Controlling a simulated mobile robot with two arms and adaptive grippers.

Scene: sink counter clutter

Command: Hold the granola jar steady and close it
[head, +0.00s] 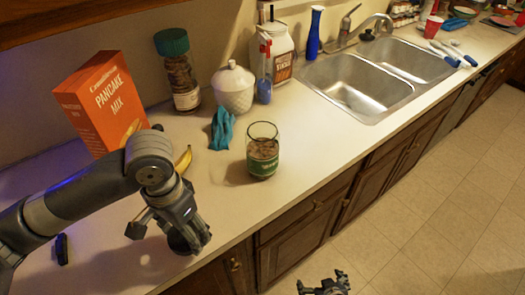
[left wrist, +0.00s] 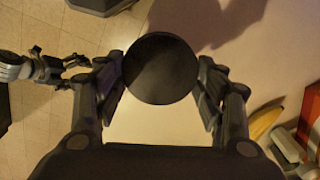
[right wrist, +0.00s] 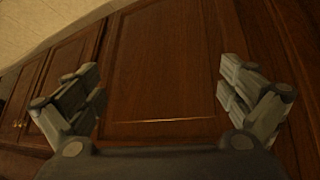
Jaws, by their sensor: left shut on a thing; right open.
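The granola jar (head: 262,160) is clear glass with a green label and brown contents. It stands upright and open-topped near the counter's front edge. My left gripper (head: 188,240) is left of and nearer than the jar, low over the counter and apart from it. In the left wrist view it is shut on a round dark lid (left wrist: 160,68); in the head view the lid is mostly hidden by the fingers. My right gripper (head: 325,284) is at the bottom of the head view, off the counter. In the right wrist view it is open and empty (right wrist: 160,82), facing wooden cabinet doors.
A pancake mix box (head: 103,103), a banana (head: 184,160), a blue cloth (head: 222,130), a white lidded pot (head: 233,88) and a green-capped jar (head: 178,72) stand or lie behind. A double sink (head: 355,85) is right. Counter around the jar's front is clear.

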